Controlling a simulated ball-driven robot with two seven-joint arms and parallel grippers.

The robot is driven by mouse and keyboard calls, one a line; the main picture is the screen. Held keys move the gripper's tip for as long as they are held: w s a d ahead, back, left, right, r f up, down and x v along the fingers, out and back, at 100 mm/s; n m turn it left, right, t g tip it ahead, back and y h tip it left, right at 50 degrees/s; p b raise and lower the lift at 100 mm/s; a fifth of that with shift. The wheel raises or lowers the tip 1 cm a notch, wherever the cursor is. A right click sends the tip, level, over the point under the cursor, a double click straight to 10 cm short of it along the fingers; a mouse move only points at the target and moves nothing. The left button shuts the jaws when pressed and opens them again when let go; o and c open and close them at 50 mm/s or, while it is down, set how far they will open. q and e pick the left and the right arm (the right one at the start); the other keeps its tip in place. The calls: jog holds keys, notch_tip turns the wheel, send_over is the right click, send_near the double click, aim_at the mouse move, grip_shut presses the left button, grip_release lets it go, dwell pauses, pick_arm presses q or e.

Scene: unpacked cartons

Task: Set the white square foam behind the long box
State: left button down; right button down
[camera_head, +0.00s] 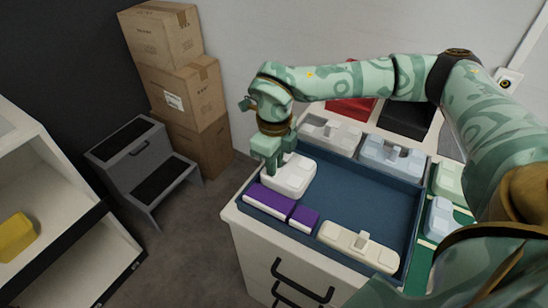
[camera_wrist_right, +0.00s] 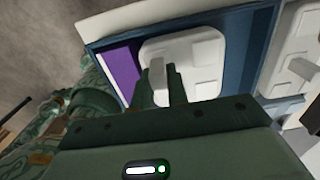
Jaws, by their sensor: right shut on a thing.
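The white square foam (camera_head: 296,180) is in the back left corner area of the blue tray, behind the long purple box (camera_head: 268,202). A small gap or contact between them cannot be told. My right gripper (camera_head: 275,164) comes down from above and is shut on the foam's raised grip. In the right wrist view the fingers (camera_wrist_right: 165,84) pinch that grip, with the foam (camera_wrist_right: 205,50) beneath and the purple box (camera_wrist_right: 121,68) to its left. My left gripper is not in view.
A short purple box (camera_head: 303,218) stands beside the long one. A long cream foam (camera_head: 345,243) lies at the tray's front right. The blue tray floor (camera_head: 362,198) is bare in the middle. Other foam pieces (camera_head: 392,155) line the back outside the tray.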

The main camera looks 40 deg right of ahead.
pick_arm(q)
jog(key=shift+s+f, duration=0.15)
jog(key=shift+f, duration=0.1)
pick_arm(e)
jog(key=shift+f, duration=1.25)
jog(key=c, duration=1.3)
grip_release()
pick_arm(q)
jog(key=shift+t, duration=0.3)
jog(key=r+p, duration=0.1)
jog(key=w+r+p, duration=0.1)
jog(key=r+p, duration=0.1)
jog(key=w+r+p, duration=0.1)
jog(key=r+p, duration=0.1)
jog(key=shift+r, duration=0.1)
pick_arm(e)
notch_tip(320, 180, up, 16)
jog(key=shift+r, duration=0.15)
